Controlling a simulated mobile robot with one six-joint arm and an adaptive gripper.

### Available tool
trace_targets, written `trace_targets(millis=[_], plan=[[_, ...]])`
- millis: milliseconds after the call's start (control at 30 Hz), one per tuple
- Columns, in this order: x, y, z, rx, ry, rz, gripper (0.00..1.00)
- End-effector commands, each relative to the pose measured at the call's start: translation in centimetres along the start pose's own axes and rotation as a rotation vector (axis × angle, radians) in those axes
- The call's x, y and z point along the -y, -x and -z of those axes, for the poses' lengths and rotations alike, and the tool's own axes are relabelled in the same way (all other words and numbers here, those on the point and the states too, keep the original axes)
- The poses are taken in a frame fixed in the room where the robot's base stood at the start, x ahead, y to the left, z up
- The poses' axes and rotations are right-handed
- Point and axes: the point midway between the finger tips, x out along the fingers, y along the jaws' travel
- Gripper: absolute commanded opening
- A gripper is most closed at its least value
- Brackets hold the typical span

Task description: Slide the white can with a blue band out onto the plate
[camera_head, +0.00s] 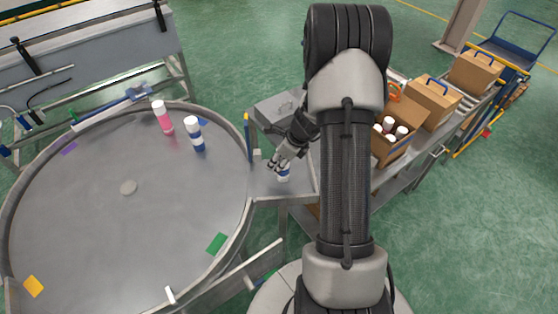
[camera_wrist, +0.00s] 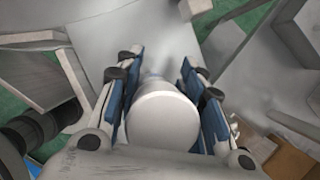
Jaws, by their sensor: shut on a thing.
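My gripper (camera_head: 280,163) is shut on a white can with a blue band (camera_head: 284,174), mostly hidden by the fingers in the head view. In the wrist view, the can's white round end (camera_wrist: 163,120) fills the space between the blue-padded fingers of my gripper (camera_wrist: 157,75). The can looks upright on or just above the grey metal plate (camera_head: 300,187) beside the round table; I cannot tell whether it touches.
The round metal table (camera_head: 100,235) holds a pink-and-white can (camera_head: 162,117) and another white can with a blue band (camera_head: 194,134). A grey box (camera_head: 277,106) stands behind my gripper. An open carton (camera_head: 398,150) with several cans is at right.

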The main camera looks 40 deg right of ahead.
Motion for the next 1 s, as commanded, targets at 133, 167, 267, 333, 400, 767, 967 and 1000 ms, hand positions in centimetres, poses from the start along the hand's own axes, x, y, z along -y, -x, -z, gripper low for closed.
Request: trace_targets(millis=[133, 167, 267, 333, 400, 767, 967, 1000], plan=[[0.0, 0.0, 0.0, 0.000, 0.000, 0.000, 0.42], [0.0, 0.0, 0.0, 0.000, 0.000, 0.001, 0.44], [0.0, 0.0, 0.0, 0.000, 0.000, 0.001, 0.51], [0.0, 0.0, 0.0, 0.000, 0.000, 0.000, 0.56], [0.0, 0.0, 0.0, 0.000, 0.000, 0.000, 0.59], [0.1, 0.4, 0.0, 0.001, 0.001, 0.002, 0.59], [0.1, 3.5, -0.1, 0.002, 0.002, 0.005, 0.59], [0.1, 4.3, -0.1, 0.003, 0.001, 0.005, 0.59]])
